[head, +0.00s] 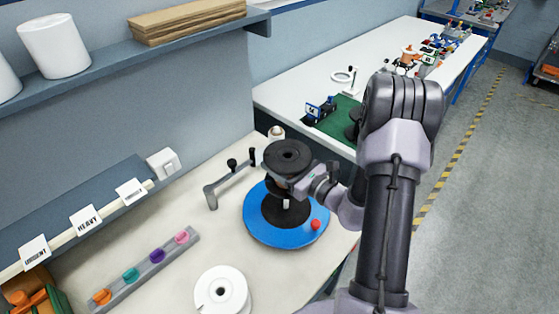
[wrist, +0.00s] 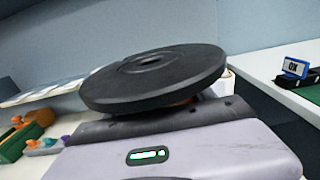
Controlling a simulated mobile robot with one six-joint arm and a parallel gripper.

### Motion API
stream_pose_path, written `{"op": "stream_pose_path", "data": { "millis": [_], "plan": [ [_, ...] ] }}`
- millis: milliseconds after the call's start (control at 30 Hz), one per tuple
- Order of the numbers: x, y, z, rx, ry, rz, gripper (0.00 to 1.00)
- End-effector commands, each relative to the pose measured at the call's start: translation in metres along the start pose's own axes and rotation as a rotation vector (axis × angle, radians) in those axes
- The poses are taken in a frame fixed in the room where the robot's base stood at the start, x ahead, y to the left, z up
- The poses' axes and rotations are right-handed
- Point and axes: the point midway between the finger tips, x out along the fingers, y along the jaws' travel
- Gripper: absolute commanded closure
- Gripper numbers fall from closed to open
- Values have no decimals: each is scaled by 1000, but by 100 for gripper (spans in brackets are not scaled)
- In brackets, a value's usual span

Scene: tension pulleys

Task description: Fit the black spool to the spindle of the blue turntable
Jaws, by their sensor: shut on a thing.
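The black spool (head: 289,155) is held in my gripper (head: 290,184) above the blue turntable (head: 256,228). My gripper is shut on the spool below its upper flange. In the wrist view, the spool (wrist: 155,75) fills the middle, its flat round top with a centre hole showing and looking tilted. The turntable lies on the bench with a dark centre disc and a red knob (head: 316,225) on its right front. A short light post, probably the spindle (head: 290,203), shows just under the gripper. The spool's underside is hidden, so I cannot tell whether it touches the spindle.
A white spool (head: 222,291) stands in front of the turntable. A grey crank-like bracket (head: 226,182) is to its left. A rail (head: 146,268) with coloured clips lies at front left. A small white roll (head: 276,133) stands behind. A shelf (head: 200,32) runs along the wall.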

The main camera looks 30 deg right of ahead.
Motion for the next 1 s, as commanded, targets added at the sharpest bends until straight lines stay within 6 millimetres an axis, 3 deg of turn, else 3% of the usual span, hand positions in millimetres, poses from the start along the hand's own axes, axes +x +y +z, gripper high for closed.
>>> {"op": "stream_pose_path", "data": {
  "millis": [367,1000],
  "plan": [
    [0,0,0,0,-1,-1,100],
    [0,0,-21,-1,-1,-1,100]
  ]
}}
